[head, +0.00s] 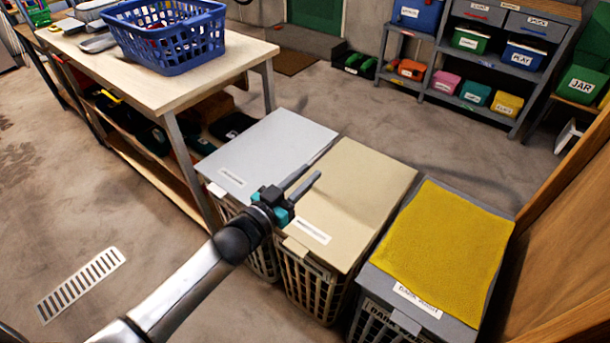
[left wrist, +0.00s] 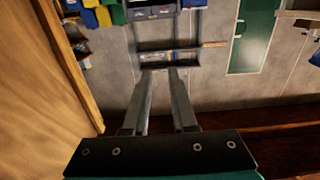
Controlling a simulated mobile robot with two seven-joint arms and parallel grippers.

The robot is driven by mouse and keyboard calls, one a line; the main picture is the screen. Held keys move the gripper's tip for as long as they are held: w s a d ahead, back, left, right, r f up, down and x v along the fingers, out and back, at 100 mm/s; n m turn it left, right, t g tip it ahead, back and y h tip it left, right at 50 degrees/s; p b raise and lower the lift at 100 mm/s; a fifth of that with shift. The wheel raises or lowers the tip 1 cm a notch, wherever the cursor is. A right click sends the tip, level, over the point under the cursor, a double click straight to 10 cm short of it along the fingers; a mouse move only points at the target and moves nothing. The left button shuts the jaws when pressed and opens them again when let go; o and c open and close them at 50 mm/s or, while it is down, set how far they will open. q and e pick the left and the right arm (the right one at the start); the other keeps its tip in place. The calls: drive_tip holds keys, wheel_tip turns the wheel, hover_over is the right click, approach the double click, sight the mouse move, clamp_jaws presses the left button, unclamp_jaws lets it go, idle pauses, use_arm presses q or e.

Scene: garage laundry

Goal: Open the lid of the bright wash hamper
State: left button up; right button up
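Three wash hampers with flat closed lids stand in a row: a white-grey lid (head: 268,150), a cream lid (head: 352,195) in the middle, and a dark grey lid (head: 385,277) labelled as dark wash. The labels on the white-grey and cream lids are too small to read, so I cannot tell which is bright wash. My left gripper (head: 313,171) is above the area between the white-grey and cream lids, empty. Its two fingers stand apart, also in the left wrist view (left wrist: 161,75). My right gripper is not in view.
A yellow cloth (head: 445,237) lies on the dark grey lid. A workbench (head: 120,70) with a blue basket (head: 170,40) stands at the left. A wooden panel (head: 565,240) is close on the right. Shelves with bins stand behind, across open floor (head: 430,145).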

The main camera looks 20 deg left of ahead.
use_arm(q)
drive_tip(key=o, duration=0.9)
drive_tip(key=shift+o, duration=1.2)
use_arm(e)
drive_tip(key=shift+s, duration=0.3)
use_arm(q)
drive_tip(key=p+v, duration=0.2)
drive_tip(key=v, duration=1.3)
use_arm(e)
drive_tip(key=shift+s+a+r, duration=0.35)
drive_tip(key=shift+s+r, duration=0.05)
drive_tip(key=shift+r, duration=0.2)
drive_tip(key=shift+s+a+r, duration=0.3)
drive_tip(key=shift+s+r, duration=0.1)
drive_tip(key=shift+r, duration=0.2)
use_arm(q)
drive_tip(key=shift+s, duration=0.1)
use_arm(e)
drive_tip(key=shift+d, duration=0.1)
